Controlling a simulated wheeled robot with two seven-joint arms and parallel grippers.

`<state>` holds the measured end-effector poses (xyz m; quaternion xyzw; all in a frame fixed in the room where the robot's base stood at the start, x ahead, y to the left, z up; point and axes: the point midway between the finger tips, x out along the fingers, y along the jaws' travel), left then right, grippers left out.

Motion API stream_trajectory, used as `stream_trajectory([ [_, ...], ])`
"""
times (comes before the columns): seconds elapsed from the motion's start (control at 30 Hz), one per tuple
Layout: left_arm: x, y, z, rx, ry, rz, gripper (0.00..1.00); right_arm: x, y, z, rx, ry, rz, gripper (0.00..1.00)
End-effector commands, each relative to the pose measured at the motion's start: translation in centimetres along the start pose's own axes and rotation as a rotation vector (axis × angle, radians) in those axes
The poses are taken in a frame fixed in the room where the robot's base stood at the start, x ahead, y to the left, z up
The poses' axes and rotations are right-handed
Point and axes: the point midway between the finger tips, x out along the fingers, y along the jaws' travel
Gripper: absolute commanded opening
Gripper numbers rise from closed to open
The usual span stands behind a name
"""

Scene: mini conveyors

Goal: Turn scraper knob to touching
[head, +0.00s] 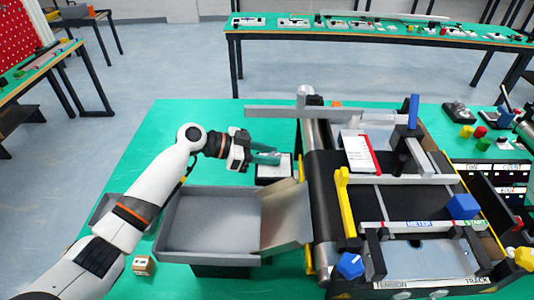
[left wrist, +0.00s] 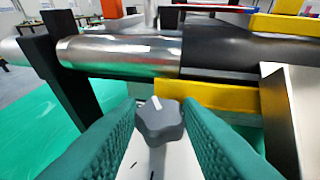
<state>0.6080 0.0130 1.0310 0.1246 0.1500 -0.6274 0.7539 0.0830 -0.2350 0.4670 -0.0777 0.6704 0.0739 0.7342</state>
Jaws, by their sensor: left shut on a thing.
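My left gripper (head: 266,158) reaches over the white-and-black scale panel (head: 273,174) beside the conveyor's end. In the left wrist view its two green ribbed fingers (left wrist: 160,125) are shut on a dark grey lobed knob (left wrist: 160,121) with a white pointer mark. The knob stands above a white plate (left wrist: 160,160) with dark marks. A yellow scraper bar (left wrist: 225,97) lies just under the metal roller (left wrist: 120,54) and black belt (left wrist: 230,55); I cannot tell whether it touches. In the head view the fingers hide the knob. My right gripper is not in view.
A grey tray (head: 210,222) and a sloped metal chute (head: 287,215) stand in front of the gripper. The green table is clear at the back left.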

Motion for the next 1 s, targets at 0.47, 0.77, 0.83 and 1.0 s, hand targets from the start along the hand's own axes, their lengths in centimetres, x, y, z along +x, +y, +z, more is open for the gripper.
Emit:
stream_trajectory([
  [0.47, -0.1, -0.5, 0.3, -0.07, 0.0, 0.172, 0.1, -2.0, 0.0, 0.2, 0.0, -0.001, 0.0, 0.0],
  [0.77, -0.1, -0.8, 0.7, -0.15, -0.001, 0.363, 0.1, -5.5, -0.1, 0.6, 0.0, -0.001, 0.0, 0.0],
  [0.83, -0.1, -0.9, 0.7, -0.166, -0.001, 0.399, 0.1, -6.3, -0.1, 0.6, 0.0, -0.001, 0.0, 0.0],
  [1.0, 0.0, -1.0, 0.5, -0.193, -0.001, 0.466, 0.1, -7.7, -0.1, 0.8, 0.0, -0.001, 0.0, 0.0],
])
